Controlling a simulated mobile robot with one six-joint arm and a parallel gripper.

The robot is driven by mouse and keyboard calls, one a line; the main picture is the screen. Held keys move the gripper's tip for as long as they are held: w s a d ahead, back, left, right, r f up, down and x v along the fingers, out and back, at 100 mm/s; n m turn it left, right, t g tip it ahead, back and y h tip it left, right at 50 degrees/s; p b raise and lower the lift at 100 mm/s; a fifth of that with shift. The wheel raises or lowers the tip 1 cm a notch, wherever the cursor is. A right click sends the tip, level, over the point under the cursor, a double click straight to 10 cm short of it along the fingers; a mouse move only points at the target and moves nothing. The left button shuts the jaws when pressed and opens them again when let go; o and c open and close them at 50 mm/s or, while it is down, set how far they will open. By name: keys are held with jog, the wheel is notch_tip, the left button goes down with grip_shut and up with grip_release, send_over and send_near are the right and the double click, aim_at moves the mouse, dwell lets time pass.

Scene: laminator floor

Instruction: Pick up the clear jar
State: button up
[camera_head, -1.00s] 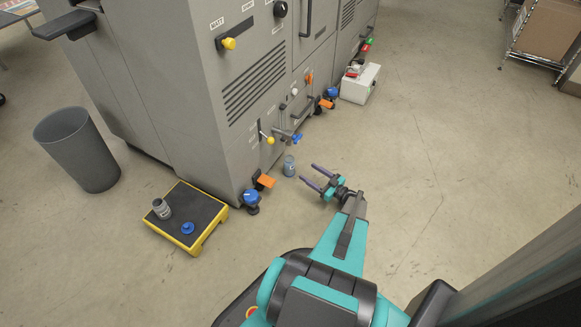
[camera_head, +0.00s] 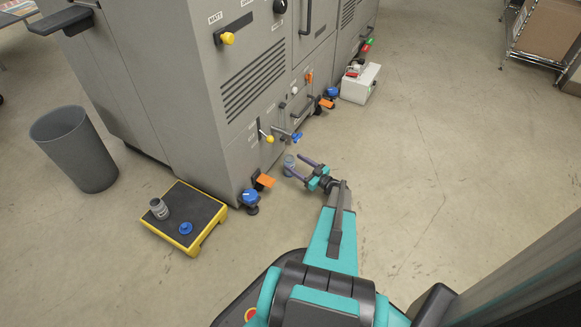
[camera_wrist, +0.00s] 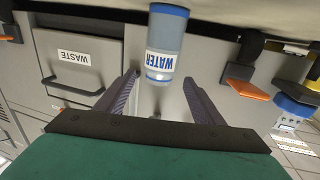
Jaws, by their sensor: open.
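A small see-through bluish jar labelled WATER (camera_wrist: 166,40) stands on the floor beside the grey machine; in the head view the jar (camera_head: 289,165) is partly behind a finger. My gripper (camera_head: 294,163) is open, its two purple fingers reaching toward the jar from the right. In the wrist view, which is upside down, my gripper (camera_wrist: 159,79) has one finger on each side of the jar's near end, with gaps showing. I cannot tell how far the jar lies between the fingers. A second, greyer jar (camera_head: 160,209) stands on the yellow-edged step (camera_head: 197,244).
A blue cap (camera_head: 186,228) lies on the step. A grey bin (camera_head: 75,150) stands left.

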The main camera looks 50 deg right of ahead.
aim_at(293, 161)
dwell(0.3)
jog(key=shift+w+r+b, duration=0.1)
jog(key=shift+w+b, duration=1.2)
jog(key=shift+w, duration=0.85)
jog(key=shift+w+r, duration=0.15)
jog(key=shift+w, duration=0.3)
grip_shut()
